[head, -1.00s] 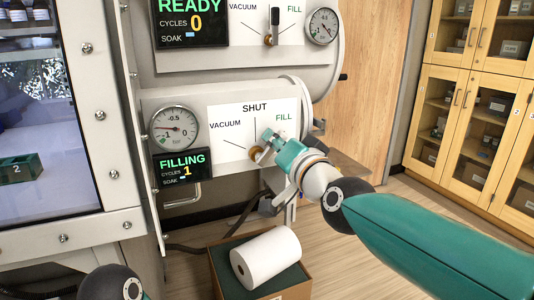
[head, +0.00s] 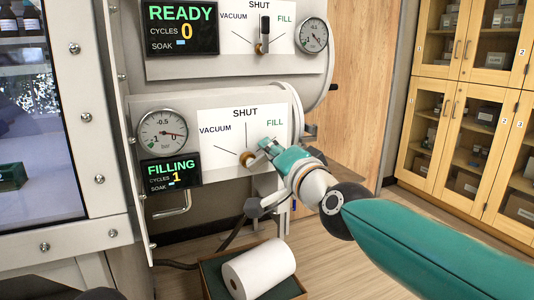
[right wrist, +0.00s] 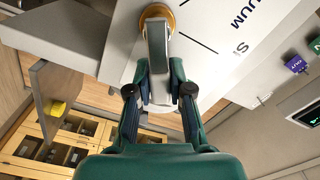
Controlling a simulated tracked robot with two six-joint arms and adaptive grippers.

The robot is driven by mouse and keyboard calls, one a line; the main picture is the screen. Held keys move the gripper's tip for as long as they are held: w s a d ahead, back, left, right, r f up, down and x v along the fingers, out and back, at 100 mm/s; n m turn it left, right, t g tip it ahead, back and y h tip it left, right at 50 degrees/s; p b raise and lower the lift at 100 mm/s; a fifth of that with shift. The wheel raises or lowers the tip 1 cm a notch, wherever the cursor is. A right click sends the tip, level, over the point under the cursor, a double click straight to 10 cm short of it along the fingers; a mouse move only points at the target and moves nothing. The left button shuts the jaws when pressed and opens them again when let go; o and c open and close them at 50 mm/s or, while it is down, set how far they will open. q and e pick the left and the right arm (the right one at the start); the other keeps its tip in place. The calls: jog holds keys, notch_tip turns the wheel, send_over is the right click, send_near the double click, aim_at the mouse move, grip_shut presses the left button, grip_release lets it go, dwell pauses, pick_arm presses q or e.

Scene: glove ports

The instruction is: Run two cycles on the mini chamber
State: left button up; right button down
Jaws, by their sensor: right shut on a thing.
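The lower chamber's valve panel (head: 229,133) is marked VACUUM, SHUT and FILL. Its display (head: 170,173) reads FILLING, CYCLES 1. The needle of its round gauge (head: 161,133) is near 0. My right gripper (head: 268,149) is at this valve and hides most of its handle; the brass hub (head: 247,159) shows. In the right wrist view the grey valve handle (right wrist: 157,48) runs from the hub down between the fingers of my right gripper (right wrist: 159,92), which is shut on it. The handle leans to the FILL side. My left gripper is out of view.
Above is a second chamber panel with a READY, CYCLES 0 display (head: 180,27), its own valve handle (head: 264,29) upright at SHUT and a gauge (head: 311,36). A box (head: 213,277) with a white roll (head: 258,268) stands below. A glazed cabinet (head: 465,115) is at right.

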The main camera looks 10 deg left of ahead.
jog(key=c, duration=1)
grip_release()
jog(key=shift+a+f, duration=0.1)
jog(key=shift+f, duration=0.25)
jog(key=shift+c, duration=0.2)
jog(key=shift+r, duration=0.15)
jog(key=v, duration=1.2)
